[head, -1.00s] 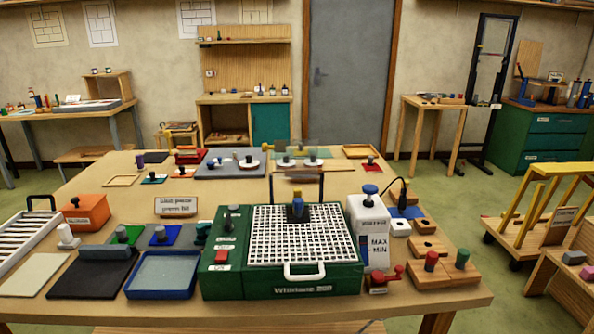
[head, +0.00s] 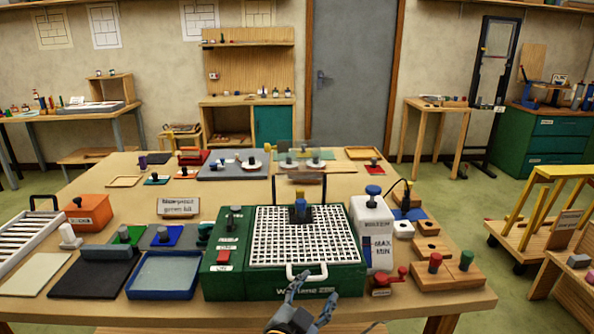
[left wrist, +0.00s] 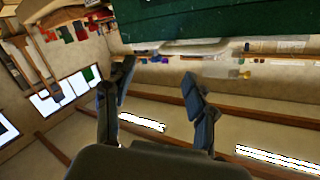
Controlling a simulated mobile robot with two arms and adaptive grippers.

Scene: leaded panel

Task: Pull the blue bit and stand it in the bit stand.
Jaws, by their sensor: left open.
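A small blue piece (head: 300,207), which looks like the blue bit, stands upright in a dark mount on the white grid (head: 277,244) of the green grinder (head: 218,287). A wooden block (head: 420,278) at the right holds a red-topped and a green-topped piece; I cannot tell whether it is the bit stand. My left gripper (head: 314,291) is in front of the grinder's front edge, below its white handle, empty and apart from the blue piece. Its open fingers also show in the left wrist view (left wrist: 157,80). My right gripper is not in view.
A white bottle (head: 374,222) with a blue knob stands right of the grid. Smaller wooden blocks (head: 431,249) lie behind the red-and-green one. A blue tray (head: 162,293) and a dark mat (head: 92,279) lie left of the grinder. A dark frame (head: 325,188) rises behind the grid.

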